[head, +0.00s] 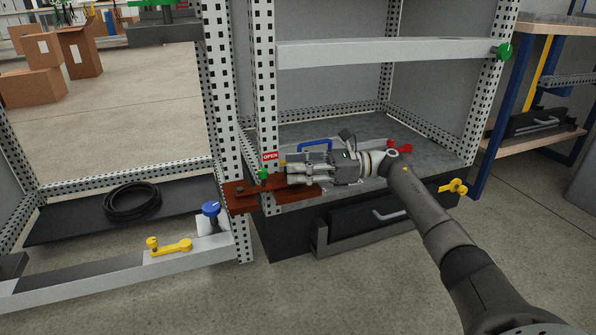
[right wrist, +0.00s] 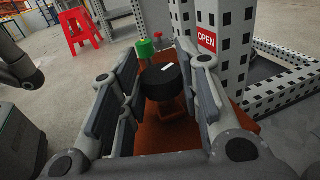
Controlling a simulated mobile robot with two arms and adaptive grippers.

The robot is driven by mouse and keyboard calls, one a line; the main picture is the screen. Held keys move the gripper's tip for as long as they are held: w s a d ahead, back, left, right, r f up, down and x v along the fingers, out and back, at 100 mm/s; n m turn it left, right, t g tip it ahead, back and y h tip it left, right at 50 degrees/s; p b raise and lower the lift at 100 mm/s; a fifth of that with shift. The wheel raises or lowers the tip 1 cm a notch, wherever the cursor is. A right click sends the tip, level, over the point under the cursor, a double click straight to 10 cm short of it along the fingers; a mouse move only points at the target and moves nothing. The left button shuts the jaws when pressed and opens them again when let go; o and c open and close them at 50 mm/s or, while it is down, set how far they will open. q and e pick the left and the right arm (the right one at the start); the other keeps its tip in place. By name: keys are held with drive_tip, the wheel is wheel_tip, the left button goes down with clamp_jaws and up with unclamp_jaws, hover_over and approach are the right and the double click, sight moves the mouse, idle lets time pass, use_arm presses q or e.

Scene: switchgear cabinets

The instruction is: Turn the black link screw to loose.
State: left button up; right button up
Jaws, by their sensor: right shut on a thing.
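The black link screw (right wrist: 163,82) shows in the right wrist view as a round black knob with a white mark on top. It stands on a reddish-brown link plate (right wrist: 160,133), whose bare part also shows in the head view (head: 240,198). My right gripper (head: 292,173) reaches in from the right over the plate and hides the screw in the head view. In the right wrist view its fingers stand on both sides of the screw, shut on it. My left gripper is in neither view.
A green knob (head: 263,173) and a red OPEN sign (head: 270,157) are close beside my right gripper. A perforated post (head: 225,110) rises behind the plate. A blue knob (head: 211,209) and yellow handle (head: 172,247) sit to the left. A shelf beam (head: 390,48) spans above.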

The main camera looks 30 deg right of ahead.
drive_tip(key=shift+w+r+n+g+y, duration=0.15)
drive_tip(key=shift+n+g+y, duration=0.35)
drive_tip(key=shift+g, duration=0.4)
drive_tip(key=shift+f+n+g+y, duration=0.2)
drive_tip(key=shift+n+g+y, duration=0.1)
drive_tip(key=shift+n+g, duration=0.75)
drive_tip(key=o, duration=0.8)
drive_tip(key=shift+a, duration=0.1)
drive_tip(key=shift+c, duration=0.2)
wheel_tip(320, 180, up, 10)
